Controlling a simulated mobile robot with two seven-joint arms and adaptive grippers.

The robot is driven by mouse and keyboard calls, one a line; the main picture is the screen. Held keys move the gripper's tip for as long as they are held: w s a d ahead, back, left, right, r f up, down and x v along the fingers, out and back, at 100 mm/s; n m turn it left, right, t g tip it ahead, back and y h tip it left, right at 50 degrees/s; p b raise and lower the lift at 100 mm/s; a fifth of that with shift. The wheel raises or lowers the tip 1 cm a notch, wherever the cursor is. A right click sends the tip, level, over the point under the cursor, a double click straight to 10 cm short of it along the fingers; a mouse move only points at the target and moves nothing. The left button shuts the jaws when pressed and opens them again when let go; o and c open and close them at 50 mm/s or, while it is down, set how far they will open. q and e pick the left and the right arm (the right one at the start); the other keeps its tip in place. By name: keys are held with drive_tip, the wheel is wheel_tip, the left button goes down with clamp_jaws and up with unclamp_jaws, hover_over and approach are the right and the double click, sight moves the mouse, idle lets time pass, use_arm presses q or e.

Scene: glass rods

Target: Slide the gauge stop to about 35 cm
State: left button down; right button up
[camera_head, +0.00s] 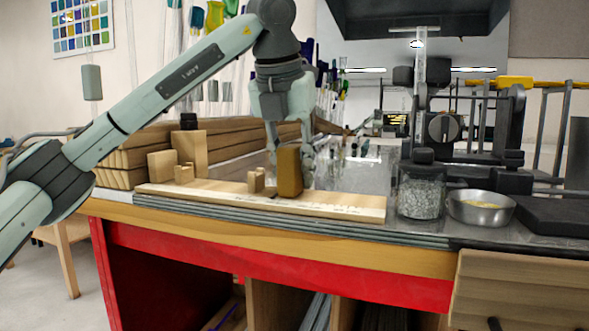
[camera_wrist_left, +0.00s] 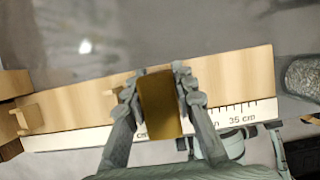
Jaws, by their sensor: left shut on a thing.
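The gauge stop (camera_head: 289,172) is a brown-gold upright block on the wooden gauge board (camera_head: 345,205). My left gripper (camera_head: 291,150) comes down from above and is shut on it. In the left wrist view the stop (camera_wrist_left: 160,104) sits between the two fingers of the left gripper (camera_wrist_left: 160,92). The board's white scale strip (camera_wrist_left: 250,112) carries tick marks and a "35 cm" label to the right of the stop. The fingers hide part of the scale.
A glass jar of clear beads (camera_head: 421,187) and a metal bowl (camera_head: 481,207) stand right of the board. Wooden blocks (camera_head: 189,150) stand at its left end. A small notched wooden piece (camera_head: 257,180) is just left of the stop. Glass rods stand behind.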

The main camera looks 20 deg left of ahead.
sight(364, 198)
use_arm(q)
drive_tip(key=shift+d, duration=0.35)
drive_tip(key=d, duration=0.5)
drive_tip(key=d+p, duration=0.1)
drive_tip(key=d, duration=0.3)
drive_tip(key=shift+s+d+r, duration=0.1)
drive_tip(key=shift+s+d, duration=0.1)
drive_tip(key=shift+d, duration=0.65)
use_arm(e)
drive_tip(key=shift+a+f, duration=0.2)
drive_tip(key=shift+f, duration=1)
use_arm(q)
drive_tip(key=c, duration=1.2)
unclamp_jaws()
drive_tip(key=v, duration=1.2)
use_arm(e)
drive_tip(key=shift+s+d, duration=0.1)
drive_tip(key=shift+s, duration=0.1)
drive_tip(key=shift+s, duration=0.1)
